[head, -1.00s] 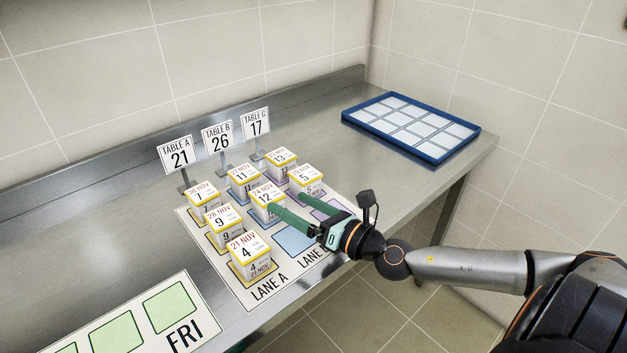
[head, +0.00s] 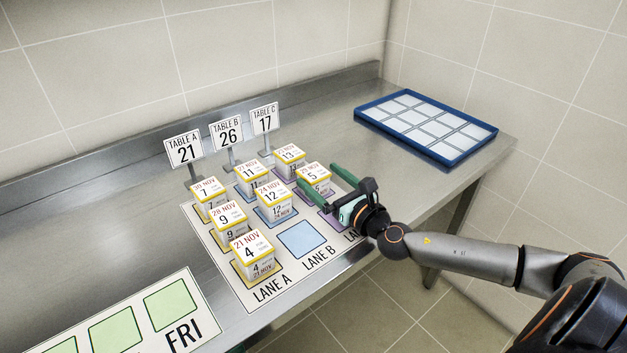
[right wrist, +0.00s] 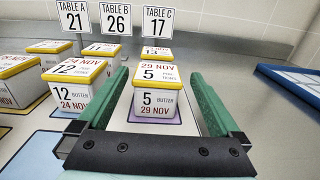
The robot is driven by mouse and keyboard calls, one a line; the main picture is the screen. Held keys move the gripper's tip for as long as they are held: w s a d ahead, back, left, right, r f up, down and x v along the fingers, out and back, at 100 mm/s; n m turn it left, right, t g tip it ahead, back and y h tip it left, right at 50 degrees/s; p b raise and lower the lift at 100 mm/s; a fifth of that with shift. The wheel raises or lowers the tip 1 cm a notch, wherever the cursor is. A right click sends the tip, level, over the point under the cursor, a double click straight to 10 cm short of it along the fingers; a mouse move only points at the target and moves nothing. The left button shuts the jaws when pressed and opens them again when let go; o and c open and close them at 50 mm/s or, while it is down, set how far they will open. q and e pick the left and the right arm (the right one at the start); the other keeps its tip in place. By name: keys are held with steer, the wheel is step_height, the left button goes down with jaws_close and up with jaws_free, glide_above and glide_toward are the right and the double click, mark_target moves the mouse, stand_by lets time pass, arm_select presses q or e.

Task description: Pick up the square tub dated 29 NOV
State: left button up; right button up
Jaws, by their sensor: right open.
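The square tub dated 29 NOV (head: 314,177) has a yellow-edged lid and the number 5. It stands upright on a purple square in the right lane. In the right wrist view the tub (right wrist: 155,103) sits between the two green fingers, with its front label facing me. My right gripper (head: 322,185) is open, one finger on each side of the tub. In the wrist view the right gripper (right wrist: 160,100) shows gaps beside the tub; touching is not seen. My left gripper is not in view.
The 24 NOV tub (head: 272,202) stands close on the left, beside the left finger. Table signs (head: 228,133) stand at the back. A blue-rimmed tray (head: 376,128) lies at the right on the steel counter.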

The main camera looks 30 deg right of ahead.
mark_target(307, 166)
steer(key=shift+w+a+r+p, duration=0.1)
steer(key=shift+w+a+p, duration=0.05)
steer(key=shift+w, duration=1.35)
steer(key=shift+w+a+p, duration=0.15)
steer(key=shift+w, duration=1.3)
steer(key=shift+c, duration=0.4)
steer(key=c, duration=1.4)
